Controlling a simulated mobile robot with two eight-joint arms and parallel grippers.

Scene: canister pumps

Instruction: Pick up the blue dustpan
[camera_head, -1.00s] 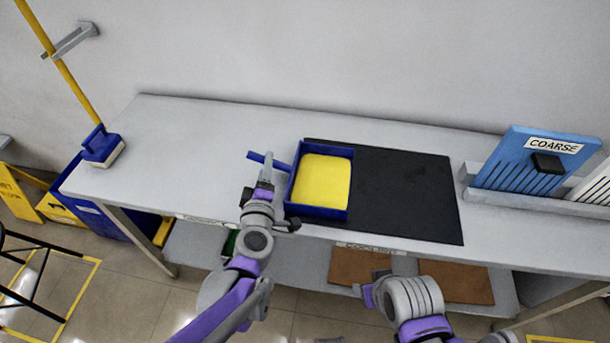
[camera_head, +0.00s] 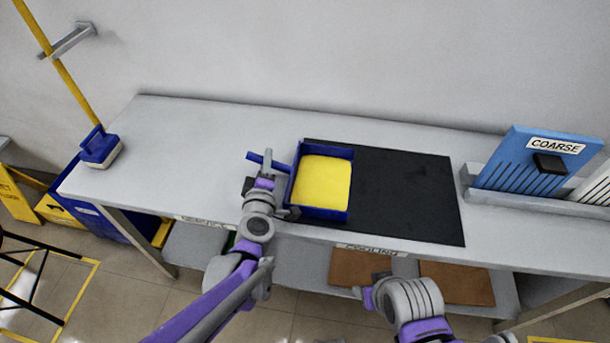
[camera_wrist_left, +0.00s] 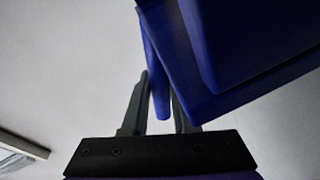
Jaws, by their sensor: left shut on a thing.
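The blue dustpan (camera_head: 347,182) holds a flat yellow layer (camera_head: 322,182) and sits on the left part of a black mat on the bench. Its handle (camera_head: 256,157) points left. My left gripper (camera_head: 267,163) is shut on the handle. In the left wrist view the blue handle (camera_wrist_left: 160,100) runs down between the two fingers of the gripper (camera_wrist_left: 155,105), with the pan (camera_wrist_left: 240,50) filling the upper right. I cannot tell whether the pan is raised off the mat. My right gripper (camera_head: 372,292) is in front of the bench, low in view, its fingers unclear.
The black mat (camera_head: 405,195) lies bare right of the pan. A blue board marked COARSE (camera_head: 535,160) stands in a rack at the right. A blue brush head (camera_head: 100,150) on a yellow pole is at the bench's left end. Brown boards (camera_head: 455,282) lie on the lower shelf.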

